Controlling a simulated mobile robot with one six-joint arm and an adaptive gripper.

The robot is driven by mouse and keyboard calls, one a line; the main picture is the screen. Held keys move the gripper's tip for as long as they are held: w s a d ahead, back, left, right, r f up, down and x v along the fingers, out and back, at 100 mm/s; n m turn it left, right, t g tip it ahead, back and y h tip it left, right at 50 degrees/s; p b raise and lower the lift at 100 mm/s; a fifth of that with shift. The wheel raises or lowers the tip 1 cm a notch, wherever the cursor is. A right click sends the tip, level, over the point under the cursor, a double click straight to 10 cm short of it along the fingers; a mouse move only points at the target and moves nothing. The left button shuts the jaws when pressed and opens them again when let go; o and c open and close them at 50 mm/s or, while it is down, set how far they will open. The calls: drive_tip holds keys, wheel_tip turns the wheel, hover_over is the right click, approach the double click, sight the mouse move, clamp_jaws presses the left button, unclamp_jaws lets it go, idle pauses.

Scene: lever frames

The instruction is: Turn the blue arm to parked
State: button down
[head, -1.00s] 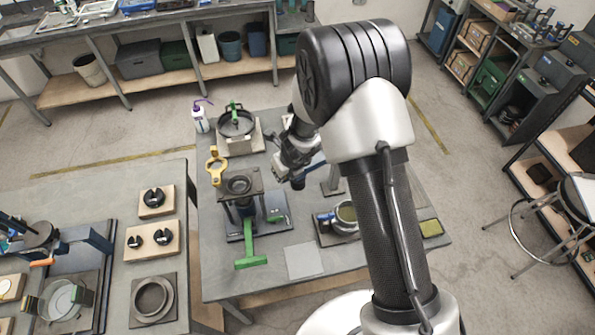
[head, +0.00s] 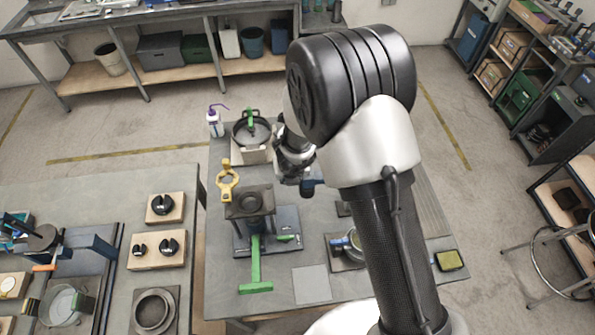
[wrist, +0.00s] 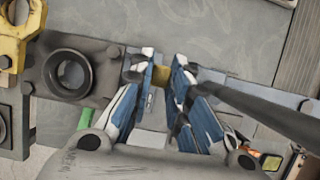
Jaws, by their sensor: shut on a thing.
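The blue arm (head: 313,187) shows only as a short dark-blue piece beside my gripper in the head view. My wrist and forearm hide the rest. My gripper (head: 303,186) is low over the right part of the bench, right of the yellow forked piece. In the wrist view my gripper (wrist: 161,70) has its fingertips closed around a small brass-coloured part, taken to be on the blue arm. A blue-grey bar (wrist: 285,97) runs right from there, partly behind a dark rod. I cannot read any parked mark.
A dark stand with a round opening (head: 250,201) and a green T-handle (head: 256,272) are left of my gripper. A yellow forked piece (head: 228,181), a pot with green handle (head: 251,131) and a wash bottle (head: 215,122) stand farther back. A grey plate (head: 312,285) lies in front.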

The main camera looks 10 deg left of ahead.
drive_tip(key=shift+w+a, duration=0.1)
drive_tip(key=shift+w, duration=0.05)
drive_tip(key=shift+w+r, duration=0.1)
idle(0.4)
drive_tip(key=c, duration=1.8)
unclamp_jaws()
drive_tip(key=v, duration=1.2)
